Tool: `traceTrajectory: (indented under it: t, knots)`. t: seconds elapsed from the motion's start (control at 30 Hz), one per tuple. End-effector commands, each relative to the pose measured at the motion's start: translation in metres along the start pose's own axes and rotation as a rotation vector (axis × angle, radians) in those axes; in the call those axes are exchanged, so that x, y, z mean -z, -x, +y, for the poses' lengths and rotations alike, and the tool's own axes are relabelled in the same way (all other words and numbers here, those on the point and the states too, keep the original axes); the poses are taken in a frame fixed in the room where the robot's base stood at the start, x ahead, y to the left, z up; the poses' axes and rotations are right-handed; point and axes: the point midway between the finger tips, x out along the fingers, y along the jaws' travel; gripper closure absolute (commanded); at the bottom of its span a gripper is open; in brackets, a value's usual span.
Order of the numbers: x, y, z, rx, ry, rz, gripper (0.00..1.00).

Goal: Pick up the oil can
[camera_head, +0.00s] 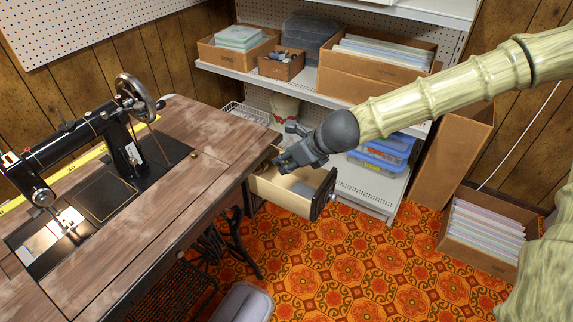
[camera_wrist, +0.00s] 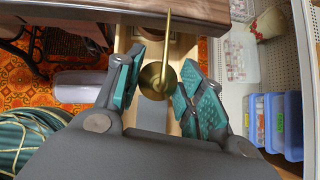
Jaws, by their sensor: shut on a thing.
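The brass oil can (camera_wrist: 157,82), with a round body and a long thin spout, is between the teal pads of my gripper (camera_wrist: 160,76) in the wrist view. My gripper is shut on the can's body. In the head view my gripper (camera_head: 279,162) is over the open wooden drawer (camera_head: 287,197) at the right side of the sewing table. The can is mostly hidden there by the fingers and table edge. I cannot tell whether the can still touches the drawer floor.
The sewing table's top (camera_head: 205,130) overhangs close beside my gripper and carries a black sewing machine (camera_head: 118,140). A white shelf unit (camera_head: 365,190) with blue bins (camera_head: 385,150) stands behind the drawer. A box of folders (camera_head: 484,235) sits on the patterned floor at right.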

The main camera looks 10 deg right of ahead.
Motion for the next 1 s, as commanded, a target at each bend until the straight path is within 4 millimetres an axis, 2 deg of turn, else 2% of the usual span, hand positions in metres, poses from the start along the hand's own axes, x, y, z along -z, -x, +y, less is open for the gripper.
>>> traceTrajectory:
  t: [0.03, 0.2, 0.6, 1.0]
  knots:
    - [-0.005, 0.01, -0.001, 0.001, -0.001, -0.001, 0.86]
    - [-0.013, 0.032, -0.001, 0.002, -0.001, -0.001, 0.86]
    - [0.042, 0.073, -0.001, 0.0, -0.003, -0.001, 0.86]
    - [0.07, 0.096, 0.0, 0.0, -0.003, 0.0, 0.86]
